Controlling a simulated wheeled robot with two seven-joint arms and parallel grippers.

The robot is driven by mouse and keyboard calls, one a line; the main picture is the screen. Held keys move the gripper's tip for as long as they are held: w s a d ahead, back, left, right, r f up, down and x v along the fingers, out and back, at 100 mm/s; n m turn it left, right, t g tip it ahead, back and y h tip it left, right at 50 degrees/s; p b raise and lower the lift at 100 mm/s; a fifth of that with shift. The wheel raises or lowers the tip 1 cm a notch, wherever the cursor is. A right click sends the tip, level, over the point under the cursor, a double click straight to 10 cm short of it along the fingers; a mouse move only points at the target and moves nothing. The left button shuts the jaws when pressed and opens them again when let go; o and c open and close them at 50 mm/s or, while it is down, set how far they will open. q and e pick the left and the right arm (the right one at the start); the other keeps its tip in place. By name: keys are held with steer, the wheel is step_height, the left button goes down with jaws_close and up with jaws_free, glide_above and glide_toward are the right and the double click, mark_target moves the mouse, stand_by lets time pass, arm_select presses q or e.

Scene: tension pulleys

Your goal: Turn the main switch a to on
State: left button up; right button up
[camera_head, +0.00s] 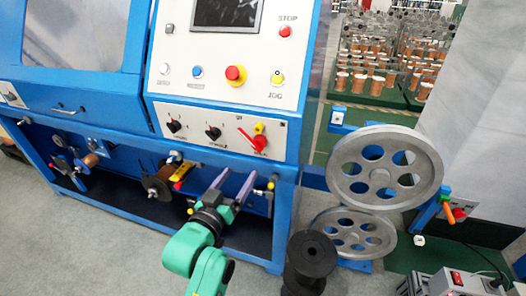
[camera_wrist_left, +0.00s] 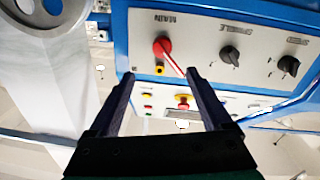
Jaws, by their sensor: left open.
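The main switch is a red rotary handle (camera_head: 260,143) at the lower right of the white control panel, just below a small yellow part. In the left wrist view, the red switch (camera_wrist_left: 163,47) sits by the label MAIN, and its pointer slants down to the right. My left gripper (camera_head: 239,173) is open and empty, below and slightly left of the switch in the head view. In the left wrist view, the open fingers (camera_wrist_left: 160,75) point at the panel with the switch between and beyond their tips; I see no contact. My right gripper is not in view.
Two black knobs (camera_head: 213,132) sit left of the switch. A red stop button (camera_head: 235,75) and a yellow jog button (camera_head: 277,78) are above. Grey pulley wheels (camera_head: 385,167) stand to the right, a black spool (camera_head: 310,258) in front. Wire spools hang below the panel.

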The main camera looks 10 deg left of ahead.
arm_select(q)
glide_toward(255, 149)
steer(key=w, duration=0.5)
steer(key=w+d+p, duration=0.1)
steer(key=w, duration=0.5)
steer(key=shift+d, duration=0.2)
steer(key=shift+s, duration=0.1)
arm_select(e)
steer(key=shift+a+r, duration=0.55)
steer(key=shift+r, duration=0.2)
arm_select(q)
steer(key=shift+c, duration=0.3)
jaws_close()
